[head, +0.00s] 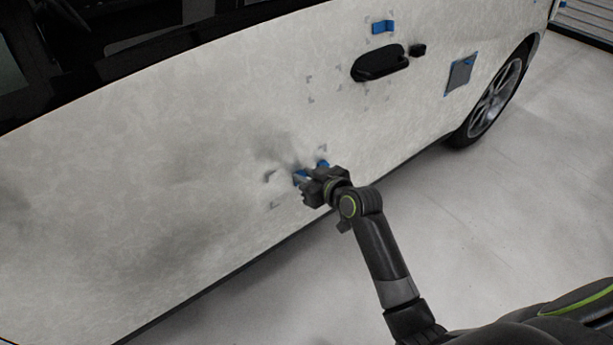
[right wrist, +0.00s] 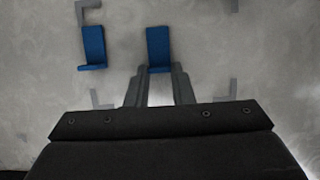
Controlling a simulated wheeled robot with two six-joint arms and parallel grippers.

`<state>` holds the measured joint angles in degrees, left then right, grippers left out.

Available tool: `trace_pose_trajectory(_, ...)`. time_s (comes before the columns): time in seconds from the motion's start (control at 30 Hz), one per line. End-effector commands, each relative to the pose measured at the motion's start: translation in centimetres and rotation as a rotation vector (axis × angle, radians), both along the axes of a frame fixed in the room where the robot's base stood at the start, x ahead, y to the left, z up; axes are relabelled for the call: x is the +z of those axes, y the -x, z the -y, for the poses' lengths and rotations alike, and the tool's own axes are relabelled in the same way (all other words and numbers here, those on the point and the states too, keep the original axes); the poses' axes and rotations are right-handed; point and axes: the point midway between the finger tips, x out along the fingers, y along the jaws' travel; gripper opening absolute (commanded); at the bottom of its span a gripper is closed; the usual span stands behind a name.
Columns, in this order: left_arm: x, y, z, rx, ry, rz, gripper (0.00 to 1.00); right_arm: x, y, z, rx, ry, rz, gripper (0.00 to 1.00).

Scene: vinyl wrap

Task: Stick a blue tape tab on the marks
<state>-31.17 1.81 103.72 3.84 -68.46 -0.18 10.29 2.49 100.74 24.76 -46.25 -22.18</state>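Two blue tape tabs are at a group of grey corner marks on the pale car door. In the right wrist view, one tab (right wrist: 158,45) stands between my right gripper's fingertips (right wrist: 158,72), which close on its lower, folded end. It also shows at the gripper's tip in the head view (head: 300,176). The other tab (right wrist: 92,46) lies apart from the fingers, between an upper mark (right wrist: 86,10) and a lower mark (right wrist: 101,100). It also shows in the head view (head: 323,163), partly behind my right gripper (head: 308,181). My left gripper is out of view.
A black door handle (head: 379,63) sticks out at upper right, with a blue tape piece (head: 383,26) above it. More grey marks (head: 310,98) surround the handle. A grey patch with blue edges (head: 459,75) is near the wheel (head: 493,97). The floor beside the car is clear.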

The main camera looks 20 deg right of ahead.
Motion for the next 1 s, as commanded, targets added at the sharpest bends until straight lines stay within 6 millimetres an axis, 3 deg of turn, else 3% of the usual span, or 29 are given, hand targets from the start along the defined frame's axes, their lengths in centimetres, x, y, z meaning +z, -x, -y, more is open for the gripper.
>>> trace_pose_trajectory(0.17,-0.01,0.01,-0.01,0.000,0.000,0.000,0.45,-0.02,0.01,0.03,0.000,0.000,0.000,0.00)
trace_pose_trajectory(1.0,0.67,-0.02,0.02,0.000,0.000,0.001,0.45,0.03,0.94,0.36,0.000,0.000,-0.001,0.00)
